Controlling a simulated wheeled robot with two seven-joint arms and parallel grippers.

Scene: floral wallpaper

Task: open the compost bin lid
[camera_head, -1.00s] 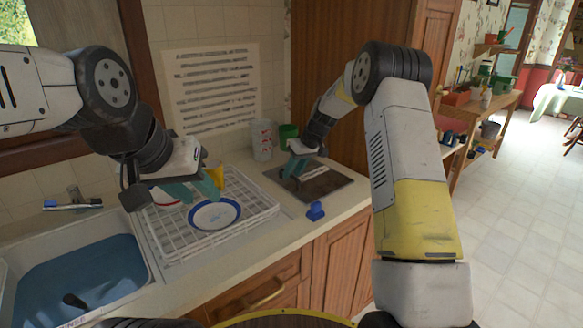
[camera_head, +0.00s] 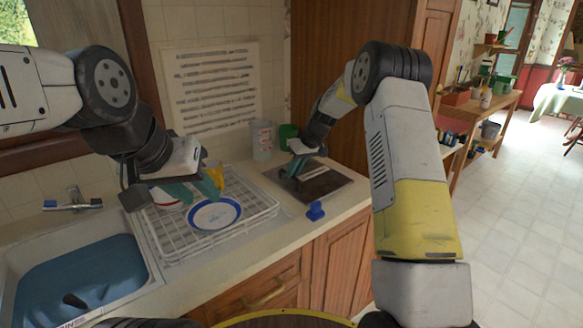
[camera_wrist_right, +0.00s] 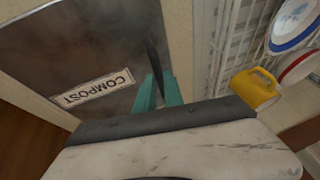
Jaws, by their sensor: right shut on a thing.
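The compost bin lid (camera_head: 328,186) is a dark metal plate set in the counter, with a pale label reading COMPOST (camera_wrist_right: 95,88) in the right wrist view. It looks flat and level with the counter. My right gripper (camera_head: 290,170) is at the lid's left side. In the right wrist view its teal fingers (camera_wrist_right: 158,92) are shut on the lid's dark upright handle (camera_wrist_right: 154,60). The fingers hide part of the handle. My left gripper (camera_head: 196,190) is open and empty above the dish rack.
The dish rack (camera_head: 165,243) holds a blue-rimmed plate (camera_head: 214,214) and a yellow mug (camera_wrist_right: 254,88). A blue object (camera_head: 315,211) sits near the counter's front edge. A clear cup (camera_head: 262,140) and a green cup (camera_head: 287,137) stand behind the lid. The sink (camera_head: 85,280) is at left.

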